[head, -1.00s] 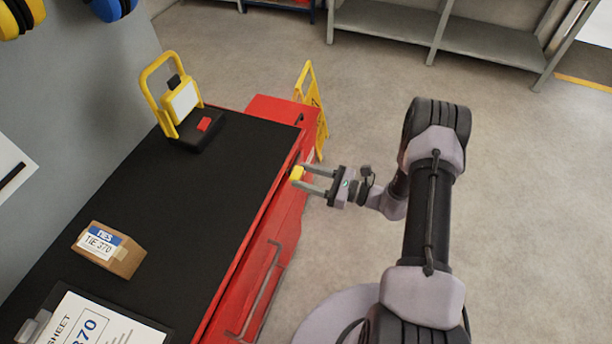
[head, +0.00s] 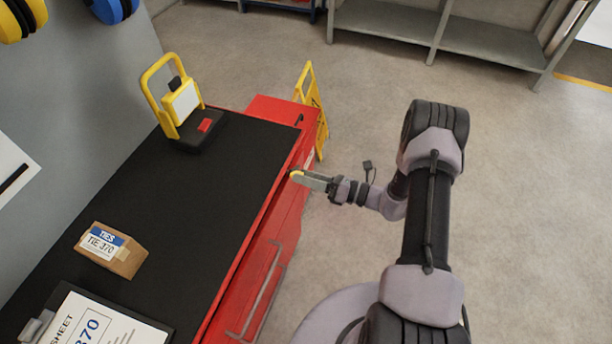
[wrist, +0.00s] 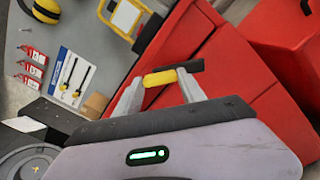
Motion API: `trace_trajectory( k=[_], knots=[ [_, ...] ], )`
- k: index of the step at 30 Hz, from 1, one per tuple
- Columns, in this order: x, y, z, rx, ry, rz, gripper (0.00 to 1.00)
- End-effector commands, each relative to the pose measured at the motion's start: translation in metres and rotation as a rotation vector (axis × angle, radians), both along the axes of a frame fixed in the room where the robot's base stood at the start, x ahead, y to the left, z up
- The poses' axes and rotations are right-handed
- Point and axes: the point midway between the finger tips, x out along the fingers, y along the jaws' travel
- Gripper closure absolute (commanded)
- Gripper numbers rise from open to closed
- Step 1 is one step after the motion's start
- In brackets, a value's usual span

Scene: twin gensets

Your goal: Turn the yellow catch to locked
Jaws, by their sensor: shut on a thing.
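The yellow catch (wrist: 160,78) shows in the wrist view between my gripper's two fingertips, at the side of the red cabinet (wrist: 215,75). A dark piece sits at its right end. In the head view only a bit of the yellow catch (head: 296,174) shows at the fingertips. My gripper (head: 300,177) is shut on the catch at the cabinet's right edge, and its fingers lie one behind the other in that view. The fingers hide part of the catch, and I cannot read any locked mark.
The black bench top (head: 190,215) holds a yellow-framed work lamp (head: 185,103), a cardboard box (head: 112,250) and a clipboard (head: 95,325). A yellow floor sign (head: 316,110) stands behind the cabinet. The floor right of my arm is clear.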

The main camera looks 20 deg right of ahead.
Motion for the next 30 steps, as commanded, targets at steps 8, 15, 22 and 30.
trace_trajectory(
  k=[8,15,22,30],
  knots=[
    [-0.0006,0.0002,-0.0002,0.151,0.209,0.001,1.0],
    [-0.0007,0.0002,-0.0003,0.282,0.39,0.001,1.0],
    [-0.0007,0.0002,-0.0005,0.39,0.539,0.001,1.0],
    [-0.0007,0.0003,-0.0006,0.476,0.658,0.0,1.0]
  ],
)
